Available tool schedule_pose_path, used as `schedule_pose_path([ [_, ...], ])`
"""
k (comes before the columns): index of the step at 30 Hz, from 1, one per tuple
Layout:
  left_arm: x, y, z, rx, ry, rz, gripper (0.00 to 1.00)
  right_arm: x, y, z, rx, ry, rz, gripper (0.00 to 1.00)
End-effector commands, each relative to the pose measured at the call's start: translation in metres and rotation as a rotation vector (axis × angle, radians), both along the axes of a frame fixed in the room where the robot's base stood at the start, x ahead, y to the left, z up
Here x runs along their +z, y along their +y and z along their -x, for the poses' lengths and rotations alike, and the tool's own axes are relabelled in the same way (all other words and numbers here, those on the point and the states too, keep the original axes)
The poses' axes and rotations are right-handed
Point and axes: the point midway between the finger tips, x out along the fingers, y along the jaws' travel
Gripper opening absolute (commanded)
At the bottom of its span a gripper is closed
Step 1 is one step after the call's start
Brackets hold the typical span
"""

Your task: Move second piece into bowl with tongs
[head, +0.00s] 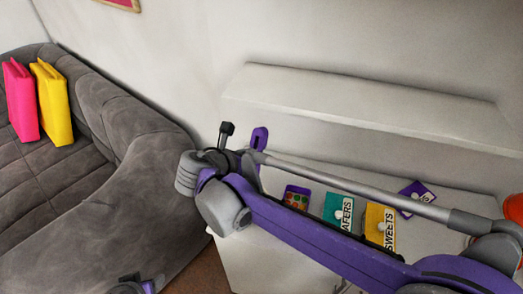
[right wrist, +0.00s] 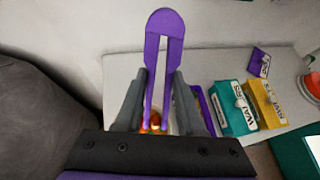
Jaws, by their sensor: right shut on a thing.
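My right gripper (right wrist: 160,76) is shut on the purple tongs (right wrist: 165,28), which stand between its grey fingers in the right wrist view. The tongs' rounded end (head: 260,137) also shows in the head view, beside my gripper over the left end of the white table. Between the lower ends of the tongs is a small orange-red and yellow thing (right wrist: 155,122); I cannot tell whether they grip it. A part of what looks like my left gripper (head: 140,286) shows at the bottom edge of the head view. I cannot make out the bowl for certain.
The white table (head: 240,262) carries a purple bead board (head: 296,197), a teal wafers box (head: 338,208), a yellow sweets box (head: 380,224) and a purple labelled packet (head: 416,197). A red-orange object (head: 514,208) is at right. A shelf (head: 370,100) hangs above; a grey sofa (head: 80,220) stands left.

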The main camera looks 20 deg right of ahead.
Motion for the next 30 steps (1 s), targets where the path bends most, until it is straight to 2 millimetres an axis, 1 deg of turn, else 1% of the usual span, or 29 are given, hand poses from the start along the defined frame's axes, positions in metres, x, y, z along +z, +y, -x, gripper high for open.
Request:
schedule_pose_path([
  [12, 0.000, 0.000, 0.000, 0.000, 0.000, 0.000, 0.59, -0.001, 0.002, 0.001, 0.004, 0.000, 0.000, 0.00],
  [17, -0.003, 0.000, 0.002, 0.000, 0.003, 0.000, 0.59, -0.005, 0.002, 0.001, 0.003, 0.001, 0.001, 0.00],
  [23, -0.014, 0.000, 0.007, 0.000, 0.013, 0.000, 0.59, -0.020, 0.002, 0.001, 0.004, 0.003, 0.001, 0.00],
  [30, -0.035, 0.000, 0.016, 0.000, 0.030, 0.000, 0.59, -0.048, 0.002, 0.002, 0.003, 0.004, 0.000, 0.00],
])
